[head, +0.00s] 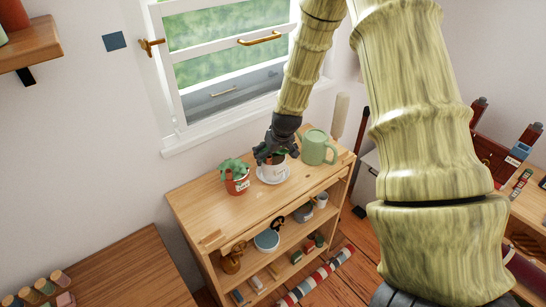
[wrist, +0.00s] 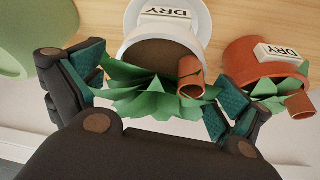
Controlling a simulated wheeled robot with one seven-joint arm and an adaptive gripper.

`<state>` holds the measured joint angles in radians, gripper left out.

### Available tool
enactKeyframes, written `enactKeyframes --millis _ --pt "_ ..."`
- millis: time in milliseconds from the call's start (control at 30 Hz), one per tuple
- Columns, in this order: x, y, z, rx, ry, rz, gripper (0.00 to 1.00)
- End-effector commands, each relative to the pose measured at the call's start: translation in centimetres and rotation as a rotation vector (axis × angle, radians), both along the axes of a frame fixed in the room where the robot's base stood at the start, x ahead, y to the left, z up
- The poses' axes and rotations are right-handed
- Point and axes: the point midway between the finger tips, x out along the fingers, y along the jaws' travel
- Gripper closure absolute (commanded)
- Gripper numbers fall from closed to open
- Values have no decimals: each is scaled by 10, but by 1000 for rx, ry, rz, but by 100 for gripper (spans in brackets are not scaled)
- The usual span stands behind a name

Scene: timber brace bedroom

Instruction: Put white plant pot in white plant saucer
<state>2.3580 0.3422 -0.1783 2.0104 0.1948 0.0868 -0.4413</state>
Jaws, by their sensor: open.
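The white plant pot (head: 274,169) stands on the shelf top, over the white plant saucer (head: 261,178). It appears to sit within the saucer's rim, though its base contact is hard to see. In the wrist view the white pot (wrist: 135,38) shows dark soil, green leaves and a "DRY" label, with the saucer (wrist: 204,22) behind it. My gripper (head: 276,155) is right above the pot. In the wrist view my gripper (wrist: 155,100) is open, its fingers apart on either side of the leaves, not closed on the rim.
A terracotta pot (head: 237,187) with a plant stands just left of the saucer. A green watering can (head: 319,147) stands close on the right. The wooden shelf top (head: 205,205) is clear at the front left. The window and wall are behind.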

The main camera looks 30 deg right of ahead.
Motion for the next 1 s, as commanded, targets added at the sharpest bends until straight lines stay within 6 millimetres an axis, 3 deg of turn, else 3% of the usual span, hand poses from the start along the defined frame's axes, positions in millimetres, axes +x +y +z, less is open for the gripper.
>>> enactKeyframes --millis 700,1000 --pt "-30 5 76 -1 -4 0 0" --pt "-38 6 95 -2 -2 1 0"
